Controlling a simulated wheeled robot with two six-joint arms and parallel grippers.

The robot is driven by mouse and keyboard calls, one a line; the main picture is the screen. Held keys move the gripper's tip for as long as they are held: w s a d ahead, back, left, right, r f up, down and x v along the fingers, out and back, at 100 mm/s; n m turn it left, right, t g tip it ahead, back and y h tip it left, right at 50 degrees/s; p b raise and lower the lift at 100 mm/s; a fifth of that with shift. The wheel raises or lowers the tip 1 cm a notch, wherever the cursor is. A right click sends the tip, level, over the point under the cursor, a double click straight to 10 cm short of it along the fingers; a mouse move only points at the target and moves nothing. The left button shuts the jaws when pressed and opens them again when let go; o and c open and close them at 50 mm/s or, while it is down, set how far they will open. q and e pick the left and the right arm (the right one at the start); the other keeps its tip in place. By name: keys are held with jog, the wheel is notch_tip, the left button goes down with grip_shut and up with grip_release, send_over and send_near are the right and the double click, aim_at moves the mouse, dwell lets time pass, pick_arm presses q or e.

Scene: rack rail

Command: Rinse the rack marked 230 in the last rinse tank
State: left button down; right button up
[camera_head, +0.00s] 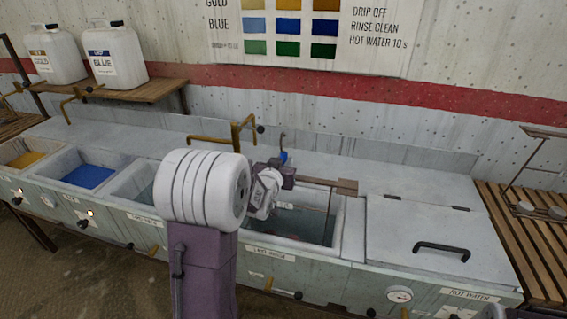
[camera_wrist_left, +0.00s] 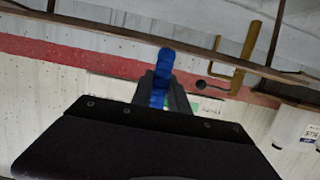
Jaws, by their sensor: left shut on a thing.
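My left gripper (camera_head: 290,176) is over the tank under the middle of the counter. It is shut on a thin brown rack (camera_head: 333,184), whose top bar sticks out to the right. One thin upright of the rack runs down into the open rinse tank (camera_head: 350,235), between the open tanks and the lidded one. The rack's lower part is hard to see. I cannot read a 230 mark.
A closed hot water tank lid (camera_head: 420,225) with a black handle is to the right. Wooden slats (camera_head: 520,240) with another rack (camera_head: 535,160) stand at far right. Blue dye (camera_head: 88,176) and gold dye (camera_head: 25,159) tanks are left. A brass tap (camera_head: 237,135) rises behind.

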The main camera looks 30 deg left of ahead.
pick_arm(q)
jog(key=shift+s+r, duration=0.1)
jog(key=shift+s+d, duration=0.15)
jog(key=shift+s, duration=0.55)
jog(key=shift+w, duration=0.1)
jog(key=shift+w+a+b, duration=0.15)
jog(key=shift+w+a, duration=0.05)
jog(key=shift+w, duration=0.55)
jog(key=shift+w+a+b, duration=0.15)
jog(key=shift+w, duration=0.6)
dwell(1.4)
jog(key=r+p, duration=0.4)
jog(key=r, duration=0.2)
jog(key=s+r+p, duration=0.1)
jog(key=r+p, duration=0.4)
jog(key=r, duration=0.1)
jog(key=s+r+p, duration=0.1)
jog(key=r+p, duration=0.3)
jog(key=r, duration=0.2)
jog(key=shift+d+r+p, duration=0.1)
jog(key=shift+d+p, duration=0.1)
jog(key=shift+p, duration=0.2)
